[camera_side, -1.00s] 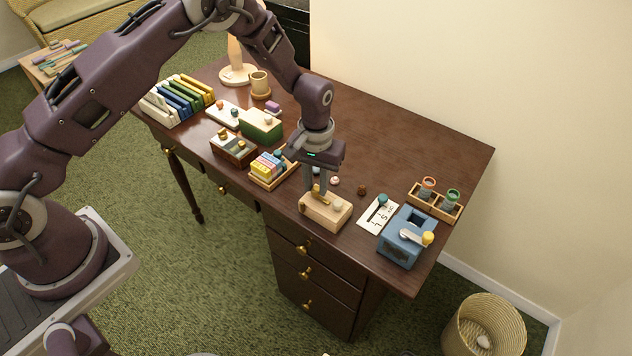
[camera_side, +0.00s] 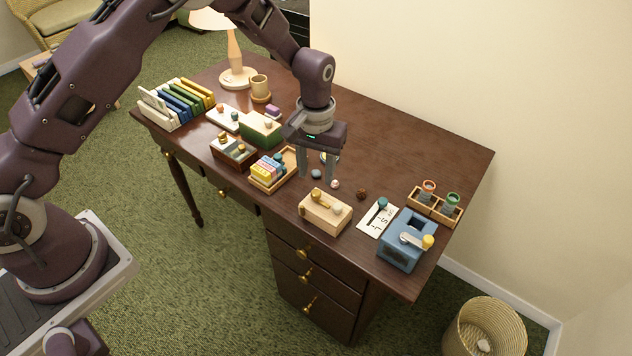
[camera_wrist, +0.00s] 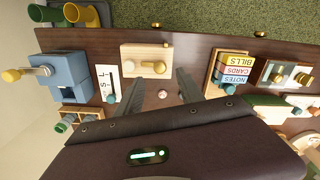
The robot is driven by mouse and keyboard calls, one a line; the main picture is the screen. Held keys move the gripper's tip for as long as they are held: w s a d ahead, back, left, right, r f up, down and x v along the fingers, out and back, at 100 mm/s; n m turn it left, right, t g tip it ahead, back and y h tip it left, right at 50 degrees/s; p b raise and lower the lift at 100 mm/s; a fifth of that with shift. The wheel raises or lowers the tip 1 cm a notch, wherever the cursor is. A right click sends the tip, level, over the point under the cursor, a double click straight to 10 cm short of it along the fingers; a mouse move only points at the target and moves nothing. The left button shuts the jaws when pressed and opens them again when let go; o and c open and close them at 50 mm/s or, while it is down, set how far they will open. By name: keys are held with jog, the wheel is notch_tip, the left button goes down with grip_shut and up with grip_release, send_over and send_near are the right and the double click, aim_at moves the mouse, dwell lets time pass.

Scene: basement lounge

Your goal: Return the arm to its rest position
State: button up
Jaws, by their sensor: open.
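My gripper (camera_side: 317,163) is open and empty above the dark wooden desk (camera_side: 400,130). In the side view it hangs behind the pale wooden box (camera_side: 325,213), which has a brass knob and a pale knob on top. In the wrist view the two fingers of the gripper (camera_wrist: 182,88) stand apart, with a small pinkish ball (camera_wrist: 162,94) showing between and below them. The pale box shows above the fingers in the wrist view (camera_wrist: 147,57). The gripper touches none of these things that I can see.
A blue sharpener-like box (camera_side: 405,240) with a crank, a white card (camera_side: 378,218) and a rack (camera_side: 435,207) stand right. A tray of labelled blocks (camera_side: 270,170), a green box (camera_side: 261,129) and a book rack (camera_side: 178,104) stand left. The desk's back right is clear.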

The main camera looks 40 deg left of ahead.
jog(key=shift+r, duration=0.8)
jog(key=shift+r, duration=0.1)
jog(key=s+a+r+t, duration=0.1)
jog(key=s+r, duration=0.2)
jog(key=r, duration=0.4)
jog(key=s+a+r+m+t, duration=0.1)
jog(key=s+r, duration=0.2)
jog(key=r, duration=0.3)
jog(key=s+a+r, duration=0.1)
jog(key=s+r, duration=0.2)
jog(key=r, duration=0.4)
jog(key=s+a+r+m+t, duration=0.1)
jog(key=s+a+r, duration=0.1)
jog(key=s, duration=0.8)
jog(key=s+a+r+m+t, duration=0.1)
jog(key=s+a+r+t, duration=0.1)
jog(key=s, duration=0.9)
jog(key=shift+r+t, duration=0.3)
jog(key=shift+r, duration=0.35)
jog(key=shift+w, duration=0.1)
jog(key=shift+c, duration=0.3)
